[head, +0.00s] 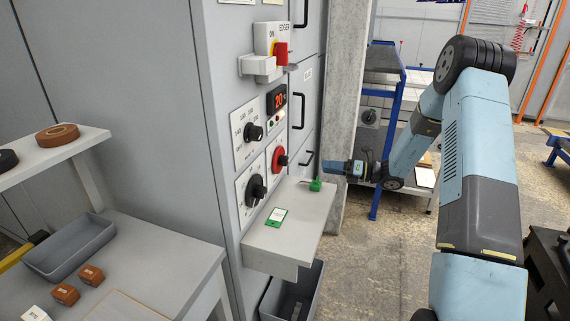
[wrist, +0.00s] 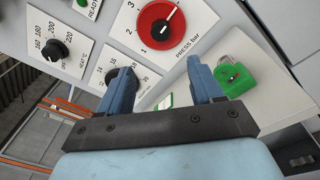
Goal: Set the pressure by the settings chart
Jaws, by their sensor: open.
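The red-ringed pressure dial (head: 279,157) is on the grey cabinet front. In the wrist view the dial (wrist: 160,22) is marked "PRESS bar", with 1, 2 and 3 along its left side; its white pointer line slants to the upper right. The number it points at is not legible. My gripper (head: 334,167) is open and empty, to the right of the dial in the head view and apart from it. In the wrist view my fingers (wrist: 162,82) are spread below the dial. I cannot pick out a settings chart in either view.
A shelf (head: 288,233) below carries a green padlock (head: 315,185) and a green-white tag (head: 277,217). A red-handled switch (head: 281,54) protrudes above. Floor to the right is partly clear.

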